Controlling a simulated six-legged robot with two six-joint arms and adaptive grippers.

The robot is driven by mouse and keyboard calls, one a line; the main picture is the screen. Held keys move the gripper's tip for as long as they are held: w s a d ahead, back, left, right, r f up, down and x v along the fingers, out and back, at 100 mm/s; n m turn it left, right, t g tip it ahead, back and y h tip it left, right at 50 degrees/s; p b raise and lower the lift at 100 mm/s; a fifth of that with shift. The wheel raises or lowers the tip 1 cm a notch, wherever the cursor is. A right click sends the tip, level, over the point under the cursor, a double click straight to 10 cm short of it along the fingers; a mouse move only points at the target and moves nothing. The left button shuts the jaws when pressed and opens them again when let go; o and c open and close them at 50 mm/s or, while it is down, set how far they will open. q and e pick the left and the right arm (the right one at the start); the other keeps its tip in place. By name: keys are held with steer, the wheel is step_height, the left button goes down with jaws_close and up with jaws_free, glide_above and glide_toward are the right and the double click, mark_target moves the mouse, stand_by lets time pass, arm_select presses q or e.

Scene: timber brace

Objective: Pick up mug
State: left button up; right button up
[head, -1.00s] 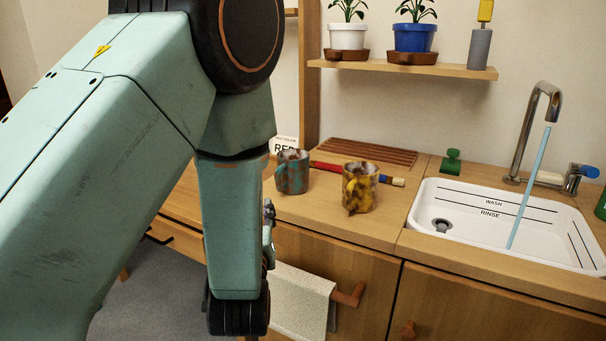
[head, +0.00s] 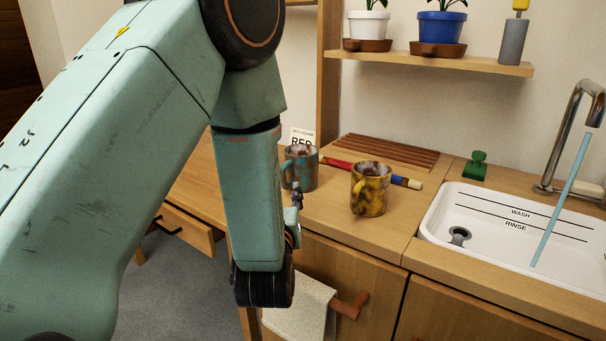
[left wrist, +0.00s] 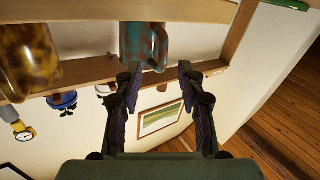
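A teal and brown mug (head: 303,172) stands upright on the wooden counter, partly hidden behind my left forearm. A yellow and brown mug (head: 370,190) stands to its right, handle toward the left front. My left gripper (head: 296,205) is just in front of the teal mug, mostly hidden by the arm. In the left wrist view, which is upside down, the fingers (left wrist: 158,82) are open and apart. The teal mug (left wrist: 146,42) is just beyond the fingertips, its handle toward the right finger. The yellow mug (left wrist: 27,60) is at left. My right gripper is not in view.
A red and blue rod (head: 400,181) lies behind the mugs, near a slatted wooden rack (head: 388,151). A white sink (head: 450,215) with running water is at right. A towel (head: 298,308) hangs below the counter edge. A drawer (head: 190,232) stands partly open at left.

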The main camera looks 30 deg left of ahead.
mark_target(296, 172)
arm_select(q)
steer(key=x, duration=0.1)
steer(key=b+x, duration=0.1)
steer(key=x, duration=0.1)
steer(key=b+x, duration=0.1)
steer(key=x, duration=0.1)
steer(key=shift+w+a+f, duration=0.2)
steer(key=shift+f, duration=0.25)
steer(key=shift+r, duration=0.1)
steer(key=shift+c, duration=0.2)
steer(key=c, duration=0.3)
jaws_close()
